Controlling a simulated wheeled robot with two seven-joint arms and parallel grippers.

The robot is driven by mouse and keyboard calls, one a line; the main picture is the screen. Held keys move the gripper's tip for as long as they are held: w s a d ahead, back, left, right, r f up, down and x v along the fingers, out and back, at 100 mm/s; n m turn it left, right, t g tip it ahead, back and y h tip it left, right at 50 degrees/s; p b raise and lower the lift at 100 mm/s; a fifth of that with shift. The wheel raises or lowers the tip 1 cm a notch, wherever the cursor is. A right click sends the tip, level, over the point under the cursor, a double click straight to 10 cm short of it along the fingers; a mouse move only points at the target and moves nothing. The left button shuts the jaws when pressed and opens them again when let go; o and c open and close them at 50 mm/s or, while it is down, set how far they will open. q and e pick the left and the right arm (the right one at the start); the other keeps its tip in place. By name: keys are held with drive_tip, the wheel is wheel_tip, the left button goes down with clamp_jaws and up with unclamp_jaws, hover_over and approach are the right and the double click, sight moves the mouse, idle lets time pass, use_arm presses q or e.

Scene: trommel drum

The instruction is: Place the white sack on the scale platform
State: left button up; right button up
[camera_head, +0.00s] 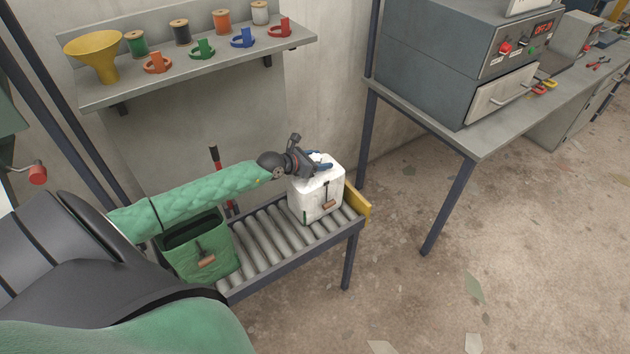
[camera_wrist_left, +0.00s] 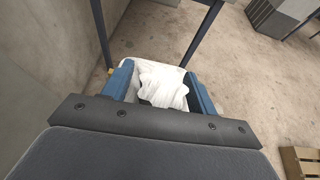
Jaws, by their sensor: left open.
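The white sack (camera_head: 317,195) stands upright at the right end of the roller conveyor (camera_head: 265,240). It has a small brown tag on its front. My left gripper (camera_head: 320,163) is at the top of the sack, with its blue fingers open. In the left wrist view, the open fingers (camera_wrist_left: 162,88) lie on either side of the sack's gathered white top (camera_wrist_left: 163,84). I cannot tell whether they touch it. I cannot make out a scale platform in either view. My right gripper is not in view.
A green sack (camera_head: 200,250) stands on the conveyor's left part. A yellow end stop (camera_head: 356,201) closes its right end. A shelf (camera_head: 190,58) with spools and a funnel hangs behind. A bench (camera_head: 490,140) with a grey machine (camera_head: 450,60) stands right. Floor is open at front right.

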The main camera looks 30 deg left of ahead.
use_arm(q)
drive_tip(key=shift+f, duration=0.1)
drive_tip(key=shift+c, duration=0.2)
clamp_jaws()
idle(1.1)
drive_tip(key=shift+w, duration=0.1)
